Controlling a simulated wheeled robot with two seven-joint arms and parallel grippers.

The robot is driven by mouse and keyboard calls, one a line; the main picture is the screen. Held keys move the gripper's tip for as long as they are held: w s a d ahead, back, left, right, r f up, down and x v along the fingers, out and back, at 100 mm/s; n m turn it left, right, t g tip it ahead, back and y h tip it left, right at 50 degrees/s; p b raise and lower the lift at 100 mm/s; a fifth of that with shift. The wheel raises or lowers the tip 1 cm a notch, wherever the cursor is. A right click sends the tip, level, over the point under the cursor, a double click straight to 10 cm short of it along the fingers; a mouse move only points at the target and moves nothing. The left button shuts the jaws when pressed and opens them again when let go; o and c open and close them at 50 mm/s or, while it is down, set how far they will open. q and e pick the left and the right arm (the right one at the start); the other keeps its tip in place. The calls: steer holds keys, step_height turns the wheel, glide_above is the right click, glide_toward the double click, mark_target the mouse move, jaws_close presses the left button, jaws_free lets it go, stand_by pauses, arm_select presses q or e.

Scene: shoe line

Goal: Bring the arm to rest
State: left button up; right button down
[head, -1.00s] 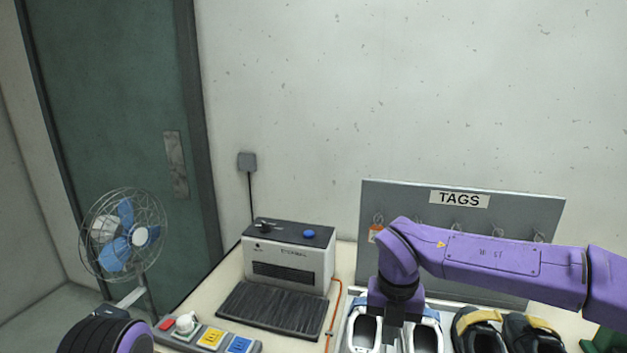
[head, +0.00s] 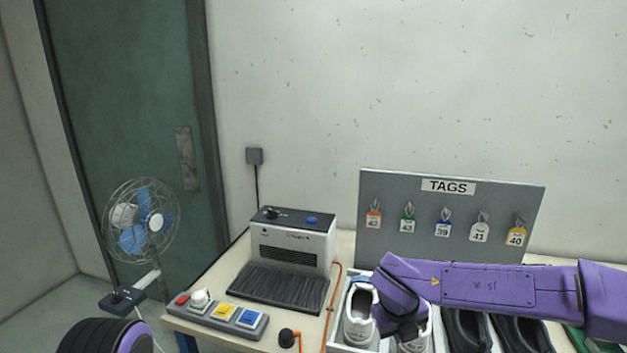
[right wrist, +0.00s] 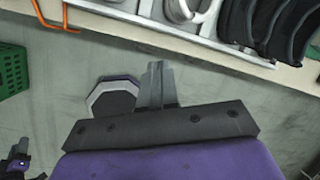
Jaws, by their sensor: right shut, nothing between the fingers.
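My right arm (head: 490,288) reaches in from the right of the head view, low in front of the tag board. Its forearm end hangs over the white shoes, and the fingers cannot be made out there. In the right wrist view my right gripper (right wrist: 157,68) is shut and empty. Its fingertips point toward the table's front edge, with floor behind them and nothing touching them.
White shoes (head: 361,318) sit in a tray, with dark shoes (head: 467,330) to their right. A grey board (head: 400,245) with several numbered tags stands behind. A heater-like box (head: 290,240), a button panel (head: 222,316) and a fan (head: 141,221) are left. A green crate (right wrist: 12,70) shows too.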

steer(key=s+d+f+n+t+h+b, duration=0.15)
steer(key=s+f+n, duration=0.25)
steer(key=f+n, duration=0.55)
steer(key=s+d+f+n+t+b, duration=0.2)
steer(key=s+f+n, duration=0.35)
steer(key=f, duration=0.65)
steer(key=s+d+f+n+g+b, duration=0.1)
steer(key=s+d+f+n, duration=0.2)
steer(key=s, duration=0.4)
steer(key=s+d+f+n+g+b, duration=0.1)
steer(key=s+d+f+n, duration=0.2)
steer(key=s+f+n, duration=0.2)
steer(key=s+d+f+n+g+b, duration=0.1)
steer(key=s+d+f+n+b, duration=0.1)
steer(key=s+f, duration=0.4)
steer(key=s+d+n, duration=0.1)
steer(key=s, duration=0.4)
steer(key=shift+s+f+n, duration=0.2)
steer(key=shift+f+n, duration=0.2)
steer(key=shift+d, duration=0.1)
steer(key=shift+w, duration=0.1)
